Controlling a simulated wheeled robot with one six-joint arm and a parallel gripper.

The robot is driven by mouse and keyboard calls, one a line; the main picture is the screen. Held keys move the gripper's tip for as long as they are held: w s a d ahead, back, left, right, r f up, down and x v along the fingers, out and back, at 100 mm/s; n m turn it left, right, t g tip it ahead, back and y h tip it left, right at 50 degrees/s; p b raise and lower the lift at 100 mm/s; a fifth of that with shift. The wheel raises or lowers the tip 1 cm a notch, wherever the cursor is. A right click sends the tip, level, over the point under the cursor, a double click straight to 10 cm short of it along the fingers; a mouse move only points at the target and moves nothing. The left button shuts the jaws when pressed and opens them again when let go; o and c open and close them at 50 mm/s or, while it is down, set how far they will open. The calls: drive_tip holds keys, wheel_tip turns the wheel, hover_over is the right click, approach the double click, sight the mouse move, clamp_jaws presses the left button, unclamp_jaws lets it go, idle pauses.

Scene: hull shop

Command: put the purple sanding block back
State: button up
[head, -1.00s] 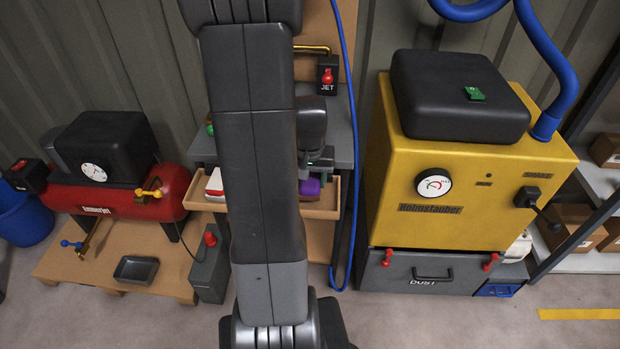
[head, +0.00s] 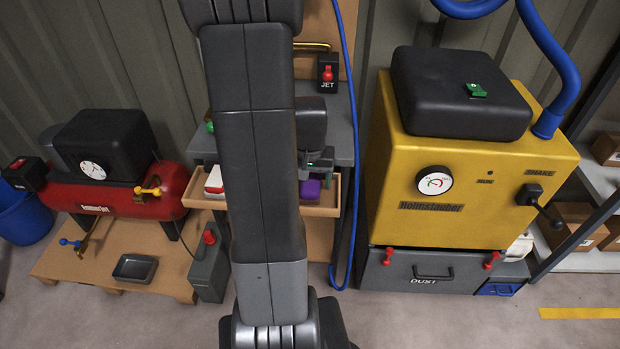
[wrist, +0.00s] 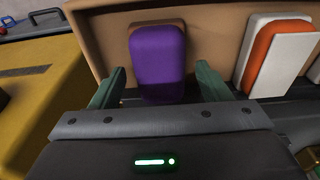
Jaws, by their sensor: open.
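The purple sanding block (head: 310,190) is in the shallow tan tray (head: 320,211) on the front of the grey workbench. In the wrist view the block (wrist: 158,55) stands against the tray's tan wall (wrist: 205,40), with a thin brown edge along its top. My gripper (wrist: 160,86) is open, with one green finger on each side of the block and a visible gap on both sides. The block's lower end is hidden by the gripper body. In the head view my gripper (head: 319,163) is just above the block, partly hidden by my arm.
A white and orange block (wrist: 268,52) is beside the purple one in the tray; it also shows left of my arm (head: 214,182). A blue hose (head: 350,120) hangs right of the bench, beside the yellow dust machine (head: 400,160). A red compressor (head: 120,200) stands left.

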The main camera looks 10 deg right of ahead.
sight(310, 185)
wheel_tip(310, 185, up, 13)
drive_tip(key=s+p, duration=0.1)
drive_tip(key=p, duration=0.1)
drive_tip(key=shift+s+a, duration=0.2)
drive_tip(key=f, duration=0.4)
drive_tip(key=w+f+b, duration=0.1)
drive_tip(key=f, duration=0.4)
drive_tip(key=f+b, duration=0.1)
drive_tip(key=f, duration=0.3)
drive_tip(key=shift+w+d+f, duration=0.2)
drive_tip(key=shift+r, duration=0.45)
